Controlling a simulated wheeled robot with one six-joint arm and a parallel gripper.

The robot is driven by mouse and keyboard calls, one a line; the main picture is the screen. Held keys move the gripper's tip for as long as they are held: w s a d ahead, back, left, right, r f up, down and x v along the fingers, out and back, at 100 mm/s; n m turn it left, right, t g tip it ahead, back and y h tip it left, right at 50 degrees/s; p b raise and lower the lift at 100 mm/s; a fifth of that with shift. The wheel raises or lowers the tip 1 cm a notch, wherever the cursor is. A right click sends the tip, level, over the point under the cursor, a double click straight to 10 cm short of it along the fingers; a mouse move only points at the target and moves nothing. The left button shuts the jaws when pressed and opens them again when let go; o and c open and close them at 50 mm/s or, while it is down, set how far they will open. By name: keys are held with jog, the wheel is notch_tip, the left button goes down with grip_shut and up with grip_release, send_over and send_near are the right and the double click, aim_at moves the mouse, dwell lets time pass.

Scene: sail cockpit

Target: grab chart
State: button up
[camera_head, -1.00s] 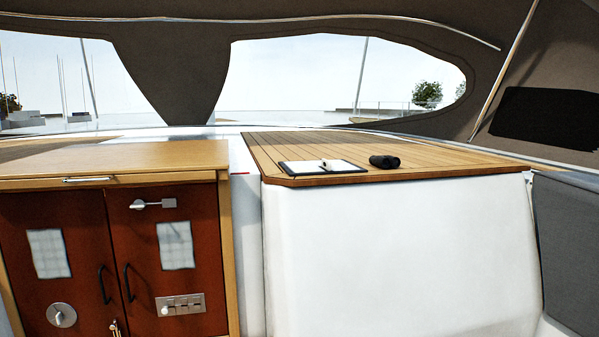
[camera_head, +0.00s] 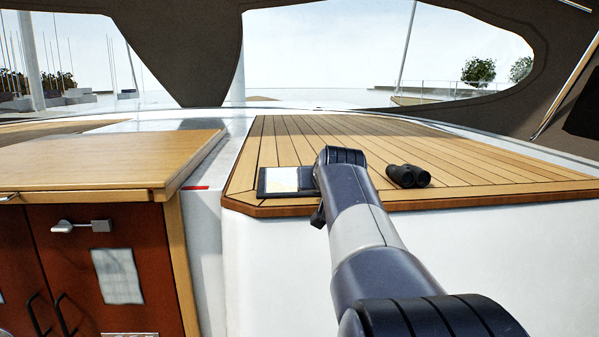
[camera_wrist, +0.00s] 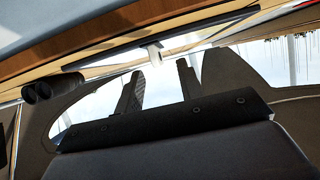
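A flat dark-edged board with a pale chart-like sheet (camera_head: 279,180) lies on the teak top near its front left corner. My arm hides its right part in the head view. In the wrist view, tilted and nearly upside down, its dark edge (camera_wrist: 205,34) shows edge-on beyond my fingers. A small white object (camera_wrist: 153,53) shows at that edge, between the fingers' directions. My gripper (camera_wrist: 160,86) has its two dark fingers apart, with nothing seen between them. I cannot tell the distance from fingers to board.
Black binoculars (camera_head: 408,176) lie on the teak top (camera_head: 345,135), right of my arm. A wooden cabinet (camera_head: 90,165) with red-brown doors stands at left, with a sheet (camera_head: 117,276) on one door. The teak top's back is clear.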

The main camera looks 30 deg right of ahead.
jog(key=w+d, duration=0.1)
jog(key=w+d+p, duration=0.1)
jog(key=w, duration=0.1)
jog(key=w+d, duration=0.1)
jog(key=w, duration=0.1)
jog(key=shift+d+f+p, duration=0.25)
jog(key=shift+f+p, duration=0.05)
jog(key=shift+p+x, duration=1.4)
jog(key=shift+x, duration=1.5)
jog(key=shift+r, duration=0.15)
jog(key=shift+c, duration=0.2)
grip_shut()
